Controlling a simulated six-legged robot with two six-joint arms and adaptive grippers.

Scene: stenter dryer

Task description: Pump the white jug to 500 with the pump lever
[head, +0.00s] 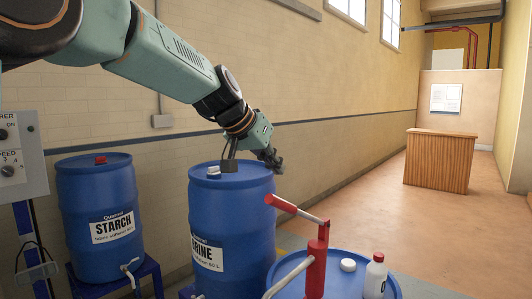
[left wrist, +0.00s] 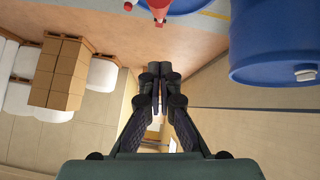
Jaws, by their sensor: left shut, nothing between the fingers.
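The red pump (head: 316,262) stands on a blue drum at the lower right in the head view. Its lever (head: 284,204) has a red grip and a grey rod, and slopes up to the left. A grey spout (head: 286,279) slants down-left out of the frame. A white bottle with a red cap (head: 375,278) stands on that drum; I cannot tell whether it is the task's jug. No reading shows. My left gripper (head: 275,160) is shut and empty, apart from the lever, by the BRINE drum's top right edge. Its closed fingers (left wrist: 160,70) show in the left wrist view. My right gripper is out of view.
The blue BRINE drum (head: 232,225) stands left of the pump, close to my left gripper. A blue STARCH drum (head: 98,205) and a control panel (head: 18,158) are farther left. A wooden counter (head: 438,160) stands beyond open floor. Stacked cartons (left wrist: 60,70) show in the wrist view.

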